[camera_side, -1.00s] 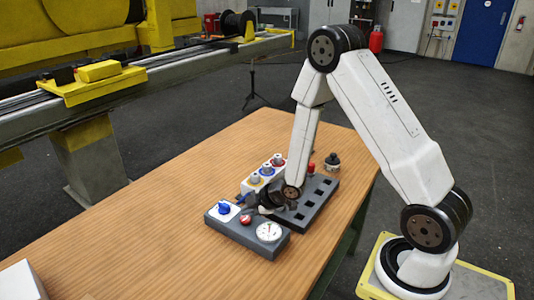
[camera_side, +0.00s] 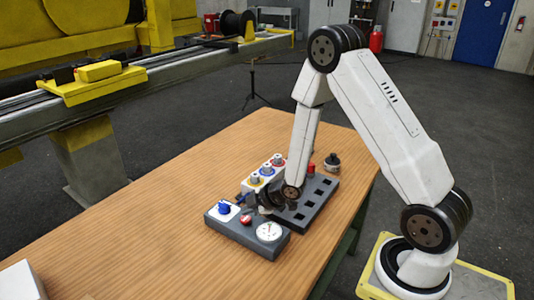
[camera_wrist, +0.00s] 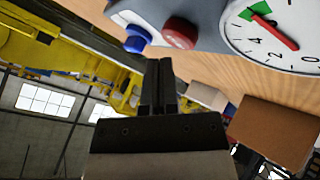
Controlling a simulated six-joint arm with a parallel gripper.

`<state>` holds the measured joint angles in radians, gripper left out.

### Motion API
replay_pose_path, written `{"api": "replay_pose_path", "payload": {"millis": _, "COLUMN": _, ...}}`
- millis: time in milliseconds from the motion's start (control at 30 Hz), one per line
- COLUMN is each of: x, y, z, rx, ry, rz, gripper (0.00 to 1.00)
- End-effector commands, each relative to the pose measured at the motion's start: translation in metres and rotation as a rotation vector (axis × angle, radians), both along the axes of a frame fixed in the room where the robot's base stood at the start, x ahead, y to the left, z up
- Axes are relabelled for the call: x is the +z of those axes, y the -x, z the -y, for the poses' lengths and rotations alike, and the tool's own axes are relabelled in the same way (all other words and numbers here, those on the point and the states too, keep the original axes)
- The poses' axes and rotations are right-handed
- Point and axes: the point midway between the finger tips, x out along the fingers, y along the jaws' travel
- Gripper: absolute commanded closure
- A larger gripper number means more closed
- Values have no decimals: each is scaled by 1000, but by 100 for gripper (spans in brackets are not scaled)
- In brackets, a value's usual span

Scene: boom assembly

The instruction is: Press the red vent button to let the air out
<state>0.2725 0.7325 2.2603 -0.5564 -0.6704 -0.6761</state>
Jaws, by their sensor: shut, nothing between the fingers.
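The red vent button (camera_side: 246,219) sits on a grey control box (camera_side: 232,229), between a blue knob (camera_side: 224,208) and a round white gauge (camera_side: 269,232). In the wrist view the red button (camera_wrist: 180,33) shows near the top, just beyond and right of my fingertips. My gripper (camera_wrist: 158,64) is shut with nothing between its fingers. In the side view my gripper (camera_side: 255,204) is low beside the box, close to the button. I cannot tell whether it touches the button. The gauge (camera_wrist: 282,28) has a red needle and a green zone.
A dark rack (camera_side: 311,207) with square slots stands right behind my gripper. A white block with several connectors (camera_side: 262,175) is behind the box. A black-based part (camera_side: 332,162) stands at the back. The left and front of the wooden table (camera_side: 150,220) are mostly clear.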

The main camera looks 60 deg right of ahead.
Motion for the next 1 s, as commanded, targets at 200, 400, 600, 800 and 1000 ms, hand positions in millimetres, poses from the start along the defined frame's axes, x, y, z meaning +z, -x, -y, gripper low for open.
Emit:
{"api": "replay_pose_path", "payload": {"millis": 200, "x": 0, "y": 0, "z": 0, "rx": 0, "ry": 0, "rz": 0, "gripper": 100}}
{"api": "replay_pose_path", "payload": {"millis": 400, "x": 0, "y": 0, "z": 0, "rx": 0, "ry": 0, "rz": 0, "gripper": 100}}
{"api": "replay_pose_path", "payload": {"millis": 600, "x": 0, "y": 0, "z": 0, "rx": 0, "ry": 0, "rz": 0, "gripper": 100}}
{"api": "replay_pose_path", "payload": {"millis": 800, "x": -2, "y": 0, "z": 0, "rx": 0, "ry": -1, "rz": -1, "gripper": 100}}
{"api": "replay_pose_path", "payload": {"millis": 1000, "x": -8, "y": 0, "z": 0, "rx": -1, "ry": 0, "rz": -2, "gripper": 100}}
